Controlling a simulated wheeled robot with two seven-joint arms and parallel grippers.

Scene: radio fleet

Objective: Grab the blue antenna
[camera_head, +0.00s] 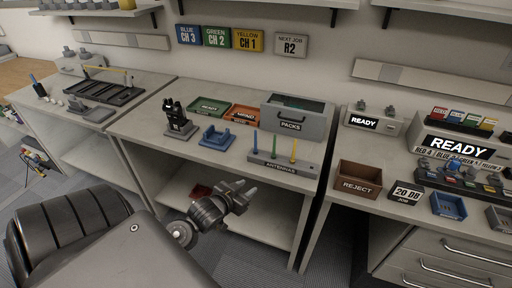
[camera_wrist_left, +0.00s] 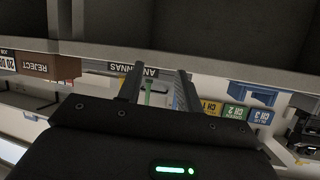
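The blue antenna (camera_head: 255,143) stands upright at the left end of the grey antenna rack (camera_head: 262,160) on the middle table. A green antenna (camera_head: 275,145) and a yellow antenna (camera_head: 294,150) stand to its right. My left gripper (camera_head: 248,190) is below and in front of the rack, near the table's front edge, apart from the antennas. In the upside-down left wrist view, the left gripper's two fingers (camera_wrist_left: 157,85) are spread with nothing held. The green antenna (camera_wrist_left: 148,92) shows between them; a blue strip beside the right finger looks like the blue antenna. My right gripper is out of view.
A grey PACKS bin (camera_head: 297,127) stands behind the rack. A blue cradle (camera_head: 217,138) and a black device (camera_head: 176,120) are to its left. A brown REJECT bin (camera_head: 358,181) is on the right table. The middle table's front edge lies close to my left gripper.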

